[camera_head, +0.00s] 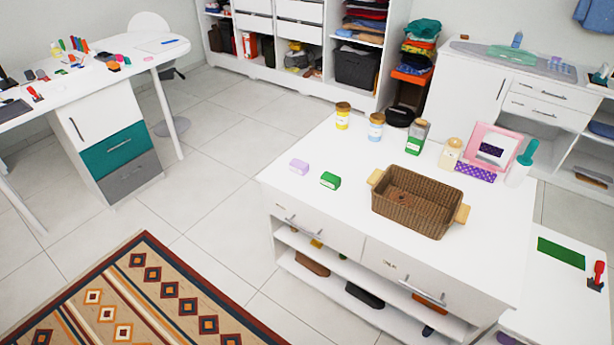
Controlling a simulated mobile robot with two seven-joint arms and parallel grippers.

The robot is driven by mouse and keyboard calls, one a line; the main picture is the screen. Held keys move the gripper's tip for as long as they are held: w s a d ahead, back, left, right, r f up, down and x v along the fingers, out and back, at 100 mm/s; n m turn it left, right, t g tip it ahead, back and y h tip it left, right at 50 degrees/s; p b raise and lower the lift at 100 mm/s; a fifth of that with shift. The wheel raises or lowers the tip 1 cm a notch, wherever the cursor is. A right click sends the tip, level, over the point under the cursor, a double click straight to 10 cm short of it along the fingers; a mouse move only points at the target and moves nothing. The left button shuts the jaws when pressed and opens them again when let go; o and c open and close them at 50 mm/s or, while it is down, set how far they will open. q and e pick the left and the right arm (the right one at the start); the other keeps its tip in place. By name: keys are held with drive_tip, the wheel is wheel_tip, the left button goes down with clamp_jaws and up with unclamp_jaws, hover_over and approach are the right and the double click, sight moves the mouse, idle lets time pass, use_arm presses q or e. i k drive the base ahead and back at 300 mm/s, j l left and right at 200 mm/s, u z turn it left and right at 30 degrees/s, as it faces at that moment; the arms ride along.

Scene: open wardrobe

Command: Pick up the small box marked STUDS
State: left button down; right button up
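Two small boxes lie near the left end of the white island top (350,150): a lilac one (299,167) and a green one (330,181). Each has a pale label, too small to read, so I cannot tell which is marked STUDS. They are close together but apart, with the green one nearer to me. Neither of my grippers is in view.
A brown wicker basket (413,205) with wooden handles stands right of the boxes. Several jars, including a yellow one (343,116), and a pink-framed mirror (492,147) line the far edge. The top around the boxes is clear. A patterned rug (145,300) covers floor at front left.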

sight(331, 182)
drive_tip(key=i+j+z, duration=0.1)
drive_tip(key=i+j, duration=0.65)
drive_tip(key=i+j+z, duration=0.1)
drive_tip(key=i+j, duration=0.6)
drive_tip(key=j, duration=0.2)
